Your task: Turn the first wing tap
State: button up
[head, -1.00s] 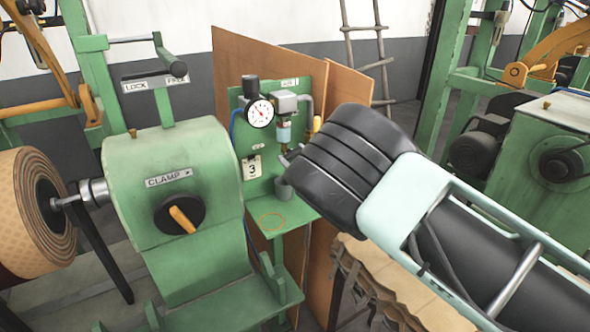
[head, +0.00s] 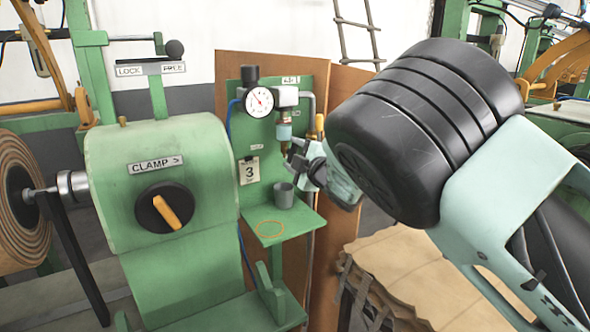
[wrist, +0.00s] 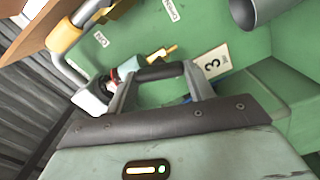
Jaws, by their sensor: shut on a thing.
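The air unit on the green panel (head: 250,135) has a round gauge (head: 259,101) and a pale teal bowl (head: 284,132), with small brass fittings under it. My gripper (head: 297,163) is at these fittings, just below the bowl. In the wrist view my gripper (wrist: 161,74) has its two fingers on either side of a dark bar-like part, and a brass piece (wrist: 164,52) shows just beyond it. The gripper is shut on what appears to be the wing tap. The tap's wing is mostly hidden by the fingers, so its angle cannot be told.
A card marked 3 (head: 249,171) hangs on the left. The green clamp machine (head: 165,200) stands left.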

jog(key=shift+a+f+n+b, duration=0.1)
jog(key=shift+f+n+b, duration=0.1)
jog(key=shift+n+b, duration=1.7)
jog(key=shift+r, duration=0.1)
jog(key=o, duration=1)
jog(key=b+v, duration=0.2)
jog(key=v, duration=1.5)
jog(key=shift+s+b, duration=0.2)
jog(key=shift+b, duration=0.15)
